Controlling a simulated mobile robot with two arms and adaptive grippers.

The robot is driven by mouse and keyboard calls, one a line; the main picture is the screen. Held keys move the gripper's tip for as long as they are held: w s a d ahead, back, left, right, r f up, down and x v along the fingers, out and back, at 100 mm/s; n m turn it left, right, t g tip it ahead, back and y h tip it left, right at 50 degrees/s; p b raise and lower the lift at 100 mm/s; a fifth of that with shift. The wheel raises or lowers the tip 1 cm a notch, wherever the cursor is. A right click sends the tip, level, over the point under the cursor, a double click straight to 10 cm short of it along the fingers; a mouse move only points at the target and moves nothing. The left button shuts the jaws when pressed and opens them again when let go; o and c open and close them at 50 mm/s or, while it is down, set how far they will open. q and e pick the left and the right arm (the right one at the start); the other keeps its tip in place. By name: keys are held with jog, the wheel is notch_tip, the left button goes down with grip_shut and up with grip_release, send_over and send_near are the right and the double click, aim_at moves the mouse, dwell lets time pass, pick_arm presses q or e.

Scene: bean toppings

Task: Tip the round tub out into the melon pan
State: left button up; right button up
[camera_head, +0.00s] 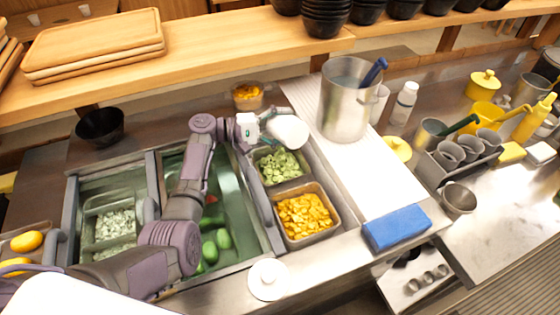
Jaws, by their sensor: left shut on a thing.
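My left gripper (264,124) is shut on a white round tub (289,132), which looks tilted. The tub is just behind and above a metal pan of pale green chunks (280,166), which looks like the melon pan. Its mouth and contents cannot be made out, and the gripper partly hides its left side. A second pan, holding orange-yellow chunks (305,215), sits in front of the green one. My right gripper is not in view.
A clear tub of orange pieces (247,96) stands behind my gripper. A tall steel pot (347,98) stands to the right. A white round lid (267,279) and a blue cloth (396,227) lie in front. The white board (370,178) is mostly clear.

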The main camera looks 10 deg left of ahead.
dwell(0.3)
pick_arm(q)
jog(key=shift+w+a+r+m+y+p, duration=0.3)
jog(key=shift+a+m+y, duration=0.1)
jog(key=shift+m, duration=0.1)
jog(key=shift+w+a+r+m+t+y, duration=0.15)
jog(key=shift+a+r+m+t+y, duration=0.1)
jog(key=shift+m+t+y, duration=0.2)
jog(key=r+m+t+y, duration=0.1)
jog(key=m, duration=0.1)
jog(key=r+m+y+p, duration=0.1)
jog(key=r+m+y, duration=0.1)
jog(key=r+m+t+y, duration=0.1)
jog(key=m+y, duration=0.1)
jog(key=shift+s+d+r+m+t+y, duration=0.2)
jog(key=shift+d+r+m+t+y, duration=0.05)
jog(key=shift+r+t, duration=0.15)
jog(key=s+d+r+m, duration=0.2)
jog(key=s+d+r+m+t+y+p, duration=0.1)
jog(key=s+d+r+m, duration=0.1)
jog(key=r+m, duration=0.1)
jog(key=shift+d, duration=0.3)
jog(key=shift+s+d+r+m, duration=0.25)
jog(key=shift+s+d+m, duration=0.1)
jog(key=shift+m, duration=0.05)
jog(key=shift+a+f, duration=0.1)
